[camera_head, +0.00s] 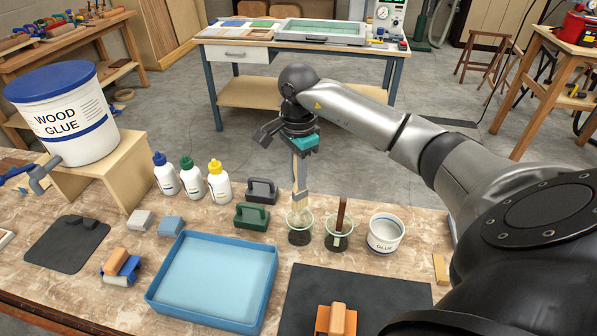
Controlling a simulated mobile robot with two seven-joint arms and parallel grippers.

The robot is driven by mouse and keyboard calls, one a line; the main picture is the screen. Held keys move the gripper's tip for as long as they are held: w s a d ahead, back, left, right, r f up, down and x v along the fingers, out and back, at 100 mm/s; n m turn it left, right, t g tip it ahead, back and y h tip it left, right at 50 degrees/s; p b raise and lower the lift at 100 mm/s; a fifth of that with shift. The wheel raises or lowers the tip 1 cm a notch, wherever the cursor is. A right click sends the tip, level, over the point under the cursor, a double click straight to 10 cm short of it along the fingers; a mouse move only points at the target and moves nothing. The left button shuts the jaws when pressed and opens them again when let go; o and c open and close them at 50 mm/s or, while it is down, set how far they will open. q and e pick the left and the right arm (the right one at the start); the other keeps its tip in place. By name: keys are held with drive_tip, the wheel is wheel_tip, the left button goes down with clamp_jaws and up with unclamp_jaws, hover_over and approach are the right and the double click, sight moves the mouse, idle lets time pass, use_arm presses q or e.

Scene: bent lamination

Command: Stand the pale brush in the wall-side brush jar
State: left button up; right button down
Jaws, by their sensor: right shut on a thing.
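My right gripper (300,146) is shut on the pale brush (300,172) and holds it nearly upright, wide end down. The brush's lower end overlaps the mouth of the left glass jar (300,234), seemingly within its rim; I cannot tell whether it touches the bottom. A second glass jar (337,241) stands just to the right and holds a brush with a dark brown handle (341,213). My left gripper is not in view.
A white glue pot (385,235) stands right of the jars. Green (251,217) and black (262,190) handled blocks stand to the left, with glue bottles (192,181) beyond. A blue tray (213,281) and a dark mat (375,290) lie in front.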

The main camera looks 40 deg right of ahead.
sight(298, 202)
drive_tip(key=shift+f+b, duration=3.2)
drive_tip(key=shift+f, duration=1.2)
drive_tip(key=c, duration=0.7)
unclamp_jaws()
drive_tip(key=shift+c, duration=0.2)
wheel_tip(298, 202, up, 15)
drive_tip(key=shift+r+p, duration=0.2)
drive_tip(key=shift+p, duration=0.5)
drive_tip(key=shift+f, duration=0.1)
